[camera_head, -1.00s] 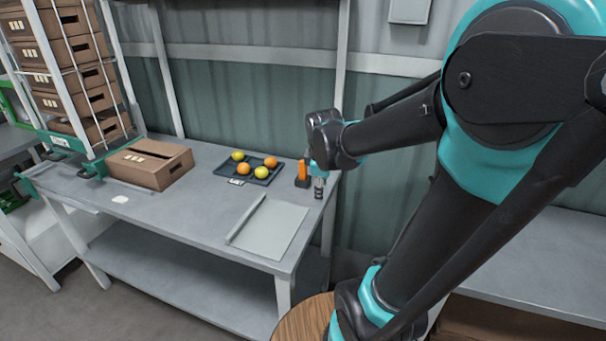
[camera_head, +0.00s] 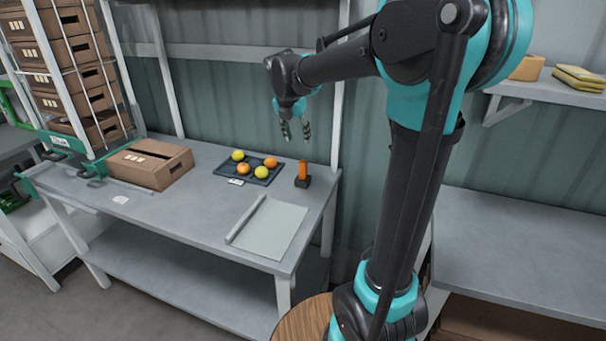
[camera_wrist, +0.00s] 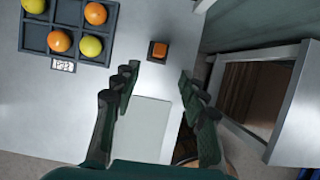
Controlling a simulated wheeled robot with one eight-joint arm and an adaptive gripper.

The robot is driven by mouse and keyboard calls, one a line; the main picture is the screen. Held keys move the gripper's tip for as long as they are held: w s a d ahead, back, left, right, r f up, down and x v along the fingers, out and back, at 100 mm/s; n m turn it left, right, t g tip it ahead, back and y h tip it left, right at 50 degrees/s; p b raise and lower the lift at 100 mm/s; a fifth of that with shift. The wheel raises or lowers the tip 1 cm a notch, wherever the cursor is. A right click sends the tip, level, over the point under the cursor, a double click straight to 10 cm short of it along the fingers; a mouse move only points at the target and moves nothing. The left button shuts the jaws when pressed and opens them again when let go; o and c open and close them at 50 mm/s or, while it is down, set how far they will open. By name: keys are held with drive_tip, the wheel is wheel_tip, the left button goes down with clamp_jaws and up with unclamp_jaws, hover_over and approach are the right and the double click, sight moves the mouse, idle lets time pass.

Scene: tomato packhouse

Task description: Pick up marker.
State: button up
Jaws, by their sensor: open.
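An orange upright object, apparently the marker (camera_head: 303,168), stands in a small dark base (camera_head: 302,182) near the back right corner of the grey table (camera_head: 190,215). In the wrist view it shows from above as an orange block (camera_wrist: 159,49) in its black base. My gripper (camera_head: 296,138) is open and empty, pointing down in the air above the table and above the marker. In the wrist view the two fingers (camera_wrist: 158,76) are spread apart, and the marker lies beyond the gap between their tips, touching neither.
A dark tray (camera_head: 222,170) with several orange and yellow tomatoes sits left of the marker. A pale flat sheet (camera_head: 270,230) lies in front of it. A brown carton (camera_head: 150,165) stands farther left. A white post (camera_head: 340,80) rises behind the table's right end.

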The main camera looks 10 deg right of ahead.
sight(302, 163)
drive_tip(key=x, duration=1.1)
drive_tip(key=shift+s+f+x, duration=0.1)
drive_tip(key=shift+s+x, duration=0.15)
drive_tip(key=shift+x, duration=1.05)
drive_tip(key=shift+s+f+x, duration=0.1)
drive_tip(key=shift+s+x, duration=0.1)
drive_tip(key=shift+x, duration=1.15)
drive_tip(key=shift+a, duration=0.15)
clamp_jaws()
